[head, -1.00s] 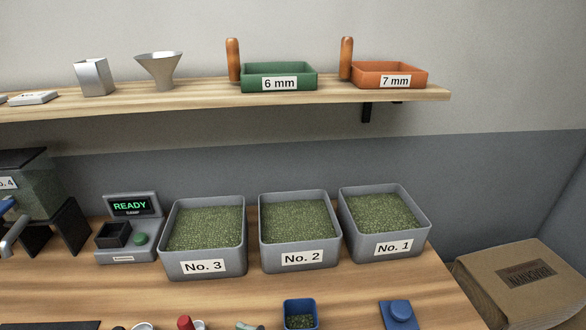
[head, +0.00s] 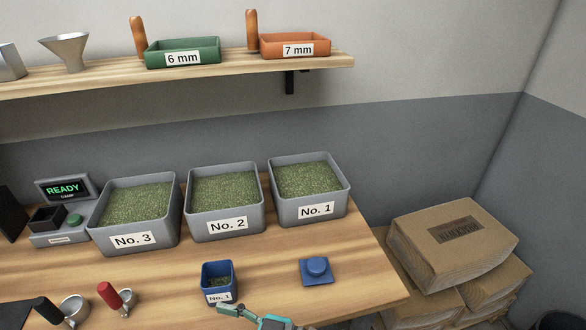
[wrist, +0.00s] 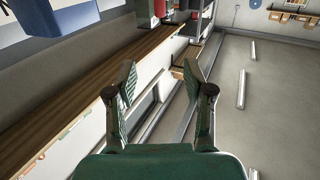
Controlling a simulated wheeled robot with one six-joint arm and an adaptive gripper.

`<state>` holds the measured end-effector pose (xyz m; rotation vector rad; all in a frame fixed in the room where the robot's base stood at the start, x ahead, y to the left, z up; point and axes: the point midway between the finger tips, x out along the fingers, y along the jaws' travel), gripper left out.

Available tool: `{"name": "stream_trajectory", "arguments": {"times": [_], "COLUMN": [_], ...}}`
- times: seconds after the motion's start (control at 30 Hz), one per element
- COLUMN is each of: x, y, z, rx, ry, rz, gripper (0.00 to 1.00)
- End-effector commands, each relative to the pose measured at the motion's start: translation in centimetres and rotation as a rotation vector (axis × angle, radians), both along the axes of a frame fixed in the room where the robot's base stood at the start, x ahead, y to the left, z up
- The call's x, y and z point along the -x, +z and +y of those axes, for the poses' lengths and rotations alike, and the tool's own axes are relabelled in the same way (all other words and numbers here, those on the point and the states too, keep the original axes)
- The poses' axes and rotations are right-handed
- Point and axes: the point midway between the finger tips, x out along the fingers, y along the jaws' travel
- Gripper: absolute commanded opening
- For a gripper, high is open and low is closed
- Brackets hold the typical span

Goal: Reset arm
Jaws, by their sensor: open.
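My gripper (wrist: 160,88) is open and empty in the wrist view, with its two fingers apart. Past the fingers that view shows a wooden counter edge, pale fronts and the grey floor. In the head view a teal and dark part of my arm shows at the bottom edge, by the front of the wooden bench (head: 170,285). It is just below a small blue cup (head: 218,268) labelled No. 1, which holds some green beans. I cannot tell from the head view whether the two touch.
Grey bins No. 3 (head: 132,240), No. 2 (head: 227,226) and No. 1 (head: 316,211) hold green beans. A READY meter (head: 62,190) stands left. Sacks (head: 450,232) are stacked right of the bench.

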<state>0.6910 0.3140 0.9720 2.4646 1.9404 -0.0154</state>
Motion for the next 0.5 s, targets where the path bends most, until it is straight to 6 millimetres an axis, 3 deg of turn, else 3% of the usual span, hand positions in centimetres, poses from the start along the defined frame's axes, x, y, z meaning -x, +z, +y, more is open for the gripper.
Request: {"name": "stream_trajectory", "arguments": {"times": [0.5], "x": [0.1], "y": [-5.0], "z": [-3.7], "rx": [0.040], "ry": [-0.203], "rz": [0.130], "gripper": [0.52]}}
